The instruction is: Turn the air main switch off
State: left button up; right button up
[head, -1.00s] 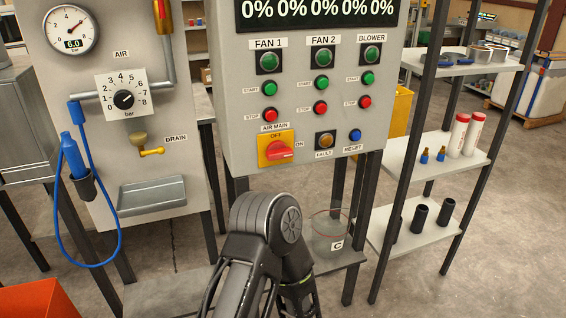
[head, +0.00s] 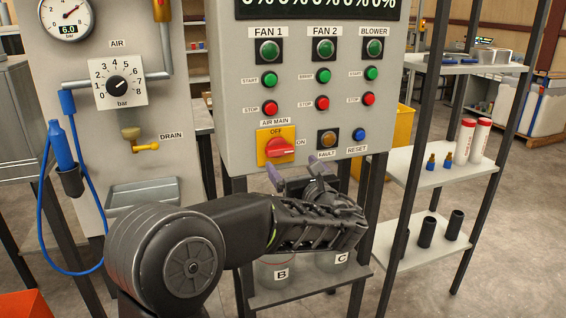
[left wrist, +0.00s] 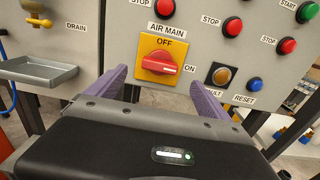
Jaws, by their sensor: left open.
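The air main switch (head: 280,149) is a red rotary knob on a yellow plate (head: 263,157), low on the grey control panel. Its handle lies roughly level, with its white mark toward ON at the right; OFF is printed above. In the left wrist view the red knob (left wrist: 160,63) is ahead, between the two purple fingers. My left gripper (head: 294,180) is open and empty, just below the knob and apart from it. Its purple fingertips point up toward the panel. My right gripper is not in view.
A fault lamp (head: 327,139) and blue reset button (head: 358,135) sit close right of the switch. Start and stop buttons are above. Containers B (head: 280,272) and C (head: 341,260) stand below the panel. The drain valve (head: 143,147) is left.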

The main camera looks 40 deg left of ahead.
aim_at(281, 153)
pick_arm(q)
jog(key=shift+a, duration=0.1)
jog(key=x, duration=0.7)
jog(key=shift+w+a+f, duration=0.15)
jog(key=shift+w+a, duration=0.1)
jog(key=c, duration=1.4)
jog(key=shift+o, duration=0.2)
